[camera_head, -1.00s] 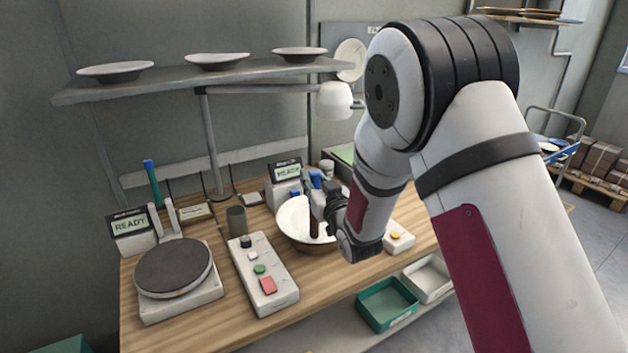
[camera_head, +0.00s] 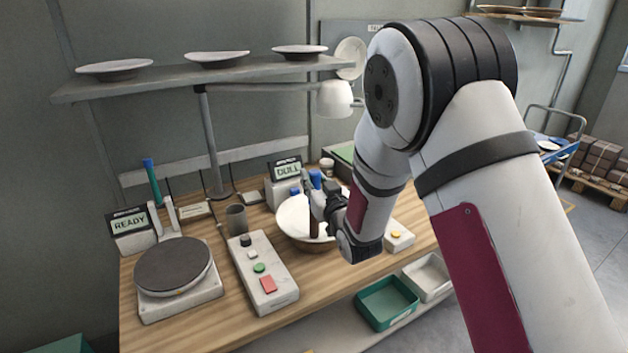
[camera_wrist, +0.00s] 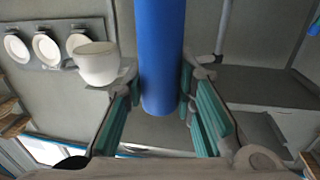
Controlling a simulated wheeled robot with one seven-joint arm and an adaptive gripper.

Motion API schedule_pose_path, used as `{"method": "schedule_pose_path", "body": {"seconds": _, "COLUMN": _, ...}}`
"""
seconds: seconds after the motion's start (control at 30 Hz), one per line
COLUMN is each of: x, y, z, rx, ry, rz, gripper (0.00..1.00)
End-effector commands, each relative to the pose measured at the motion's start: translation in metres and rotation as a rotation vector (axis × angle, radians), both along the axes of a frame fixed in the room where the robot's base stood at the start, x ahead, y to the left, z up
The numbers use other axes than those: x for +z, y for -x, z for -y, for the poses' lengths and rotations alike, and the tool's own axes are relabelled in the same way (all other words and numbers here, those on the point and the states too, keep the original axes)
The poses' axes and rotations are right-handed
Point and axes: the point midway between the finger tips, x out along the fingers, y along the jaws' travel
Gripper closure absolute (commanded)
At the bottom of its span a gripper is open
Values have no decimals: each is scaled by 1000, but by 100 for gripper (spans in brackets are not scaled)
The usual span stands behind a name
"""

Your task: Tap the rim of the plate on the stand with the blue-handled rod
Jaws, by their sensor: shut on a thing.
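A white plate (camera_head: 290,213) rests on a round brownish stand (camera_head: 290,243) on the wooden bench. My gripper (camera_head: 322,200) is at the plate's right side, partly in front of it. It is shut on the blue-handled rod; the blue handle (camera_head: 316,179) sticks up above the fingers, and the dark lower part (camera_head: 314,224) hangs down over the plate. In the wrist view the blue handle (camera_wrist: 160,50) stands between the two teal-padded fingers. I cannot tell whether the rod touches the rim. The display (camera_head: 287,169) behind the plate reads "DULL".
A control box with buttons (camera_head: 262,275) and a grey cup (camera_head: 236,218) stand left of the plate. A round dark hotplate (camera_head: 173,266) is at far left, with a "READY" display (camera_head: 130,225). A lamp (camera_head: 335,98) and shelf (camera_head: 165,86) overhang the bench.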

Motion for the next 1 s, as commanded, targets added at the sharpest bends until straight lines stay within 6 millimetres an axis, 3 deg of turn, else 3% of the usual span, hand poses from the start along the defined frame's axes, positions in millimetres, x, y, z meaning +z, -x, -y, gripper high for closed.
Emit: {"method": "schedule_pose_path", "body": {"seconds": 1.0, "x": 68, "y": 0, "z": 0, "rx": 0, "ry": -1, "rz": 2, "gripper": 100}}
